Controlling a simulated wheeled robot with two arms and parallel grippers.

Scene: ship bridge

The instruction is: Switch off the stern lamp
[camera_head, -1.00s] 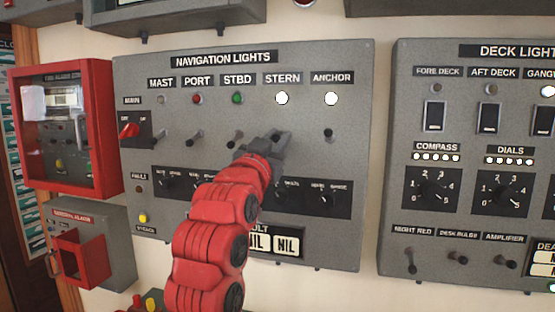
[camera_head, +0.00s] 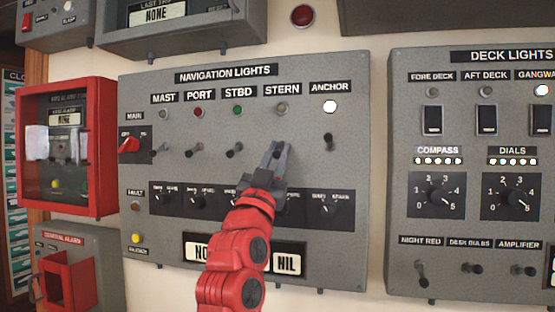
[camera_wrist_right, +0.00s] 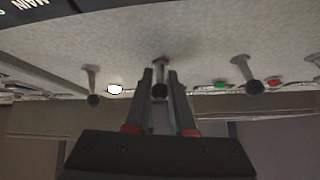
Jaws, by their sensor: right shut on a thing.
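The navigation lights panel (camera_head: 340,95) is on the wall. Its stern lamp (camera_head: 281,108) is grey and unlit, below the STERN label (camera_head: 282,90). My right gripper (camera_head: 277,152) is at the stern switch, a small toggle below that lamp, and its fingers largely hide the toggle in the head view. In the right wrist view, the toggle (camera_wrist_right: 160,68) stands between the two fingers (camera_wrist_right: 160,92), which are shut on it. My left gripper is in neither view.
The starboard switch (camera_head: 235,149) and the anchor switch (camera_head: 328,141) flank the gripper. The anchor lamp (camera_head: 330,106) glows white. A row of dark knobs lies below. A deck lights panel (camera_head: 400,120) is to the right, a red alarm box (camera_head: 106,150) to the left.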

